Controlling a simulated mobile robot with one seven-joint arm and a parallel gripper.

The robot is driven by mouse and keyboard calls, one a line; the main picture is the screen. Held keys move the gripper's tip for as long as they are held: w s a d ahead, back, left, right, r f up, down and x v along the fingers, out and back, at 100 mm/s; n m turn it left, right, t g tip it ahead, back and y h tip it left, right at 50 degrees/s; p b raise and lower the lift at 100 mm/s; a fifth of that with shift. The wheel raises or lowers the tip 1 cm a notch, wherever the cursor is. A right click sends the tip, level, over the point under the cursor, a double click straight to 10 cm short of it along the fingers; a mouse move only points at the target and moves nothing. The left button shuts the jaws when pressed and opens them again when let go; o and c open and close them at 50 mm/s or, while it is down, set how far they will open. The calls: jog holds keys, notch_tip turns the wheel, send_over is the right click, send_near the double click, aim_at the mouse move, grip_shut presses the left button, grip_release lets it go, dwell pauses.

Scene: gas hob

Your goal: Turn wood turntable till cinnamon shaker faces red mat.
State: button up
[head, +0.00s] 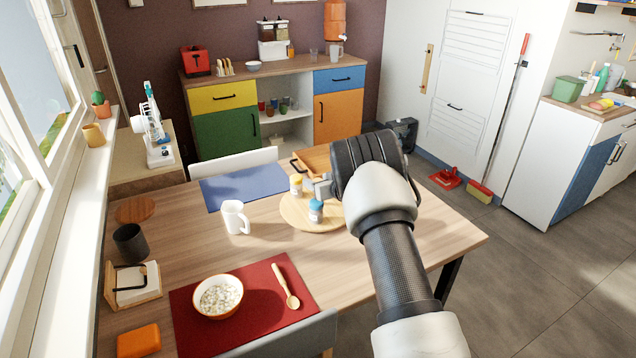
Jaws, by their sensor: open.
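The round wood turntable (294,214) lies on the table, partly hidden behind my arm. On it stand a shaker with a yellow lid (296,185) at the back and a shaker with a blue lid (316,211) at the front right. Labels are too small to read, so I cannot tell which is the cinnamon shaker. The red mat (258,312) lies at the front left of the table. My gripper (321,189) is open above or at the turntable's back right, near both shakers; my wrist hides most of it. Contact cannot be made out.
A white mug (235,217) stands close left of the turntable. A blue mat (245,188) lies behind it and a wooden tray (312,160) at the back right. A bowl (218,297) and wooden spoon (286,286) rest on the red mat. The table's right front is clear.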

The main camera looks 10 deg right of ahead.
jog(key=shift+w, duration=0.15)
jog(key=shift+c, duration=0.5)
grip_shut()
